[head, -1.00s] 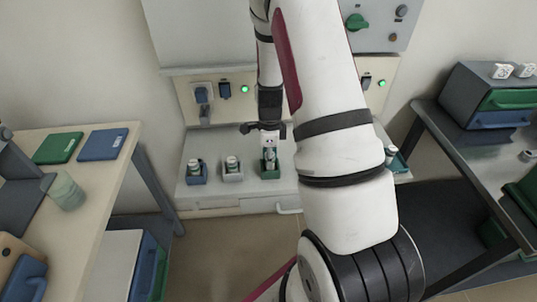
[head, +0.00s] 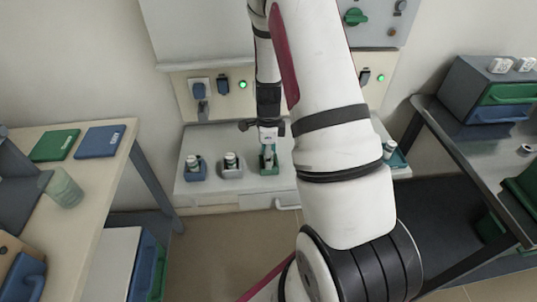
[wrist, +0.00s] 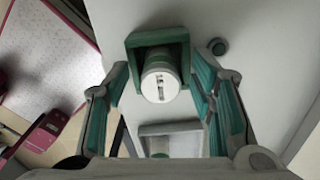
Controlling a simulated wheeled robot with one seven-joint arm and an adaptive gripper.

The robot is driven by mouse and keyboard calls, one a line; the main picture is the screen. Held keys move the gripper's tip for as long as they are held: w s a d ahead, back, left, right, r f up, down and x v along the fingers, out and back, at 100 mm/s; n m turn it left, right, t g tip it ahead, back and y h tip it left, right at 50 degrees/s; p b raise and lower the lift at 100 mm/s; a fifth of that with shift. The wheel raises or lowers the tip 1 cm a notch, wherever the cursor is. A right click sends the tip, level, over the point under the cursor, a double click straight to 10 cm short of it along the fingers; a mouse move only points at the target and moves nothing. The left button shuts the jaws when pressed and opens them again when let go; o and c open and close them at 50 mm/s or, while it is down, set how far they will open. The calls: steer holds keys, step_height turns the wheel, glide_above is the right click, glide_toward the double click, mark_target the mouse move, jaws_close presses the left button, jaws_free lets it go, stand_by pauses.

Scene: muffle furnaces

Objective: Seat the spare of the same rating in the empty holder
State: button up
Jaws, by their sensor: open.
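A white cylindrical fuse (wrist: 160,82) with a dark slot mark on its end stands in the green holder (wrist: 184,42) in the wrist view. My gripper (wrist: 158,80) is open, its teal-padded fingers on either side of the fuse and apart from it. In the head view my gripper (head: 268,150) is over the green holder (head: 269,171), the rightmost of three in a row; the fuse there is mostly hidden. The grey holder (head: 232,173) and blue holder (head: 195,174) each hold a white fuse. Rating marks are too small to read.
A teal tray (head: 399,160) with a white cylinder (head: 389,149) lies right of my arm. A left bench carries a green pad (head: 54,146), a blue pad (head: 100,142) and a cup (head: 64,188). A drawer unit (head: 490,92) stands on the right bench.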

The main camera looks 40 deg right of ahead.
step_height(320, 180, up, 12)
stand_by(0.5)
steer(key=shift+f, duration=0.1)
